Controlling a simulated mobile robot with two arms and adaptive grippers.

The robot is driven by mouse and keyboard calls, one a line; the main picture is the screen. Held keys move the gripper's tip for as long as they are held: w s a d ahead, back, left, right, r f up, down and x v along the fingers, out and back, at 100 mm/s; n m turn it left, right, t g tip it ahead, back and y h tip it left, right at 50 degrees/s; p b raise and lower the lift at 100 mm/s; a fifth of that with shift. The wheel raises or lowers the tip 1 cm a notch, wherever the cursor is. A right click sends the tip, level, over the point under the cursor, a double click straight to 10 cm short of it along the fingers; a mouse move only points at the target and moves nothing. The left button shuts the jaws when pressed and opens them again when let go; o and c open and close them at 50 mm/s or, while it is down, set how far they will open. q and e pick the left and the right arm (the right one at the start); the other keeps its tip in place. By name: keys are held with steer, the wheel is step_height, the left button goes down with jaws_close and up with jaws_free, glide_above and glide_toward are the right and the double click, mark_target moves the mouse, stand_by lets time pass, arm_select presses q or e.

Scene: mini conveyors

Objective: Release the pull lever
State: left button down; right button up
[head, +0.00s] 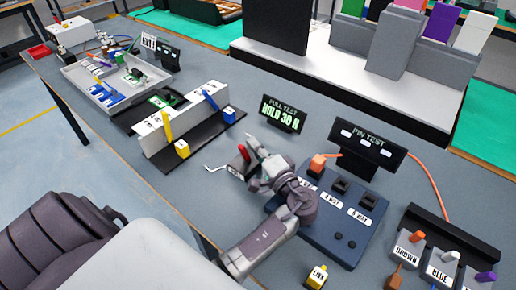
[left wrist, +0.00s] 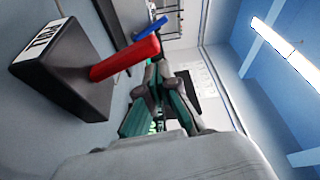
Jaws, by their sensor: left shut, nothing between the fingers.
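The pull lever is a red handle (head: 244,151) on a small dark block (head: 236,171) near the middle of the table. In the left wrist view the red handle (left wrist: 125,59) sticks out of the black block (left wrist: 65,72), which has a white label. My left gripper (head: 257,148) is just right of the handle in the head view. Its closed fingers (left wrist: 160,80) are beside the handle and hold nothing; whether they touch it I cannot tell. A small display (head: 282,113) behind reads PULL TEST, HOLD 30 N. My right gripper is not in view.
A blue panel with switches (head: 335,235) and the PIN TEST display (head: 367,142) stand right of my left gripper. A white holder (head: 180,118) with yellow and blue levers is to the left. A tray (head: 85,72) lies farther back.

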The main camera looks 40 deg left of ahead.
arm_select(q)
steer(key=shift+v, duration=3.75)
steer(key=shift+r, duration=0.15)
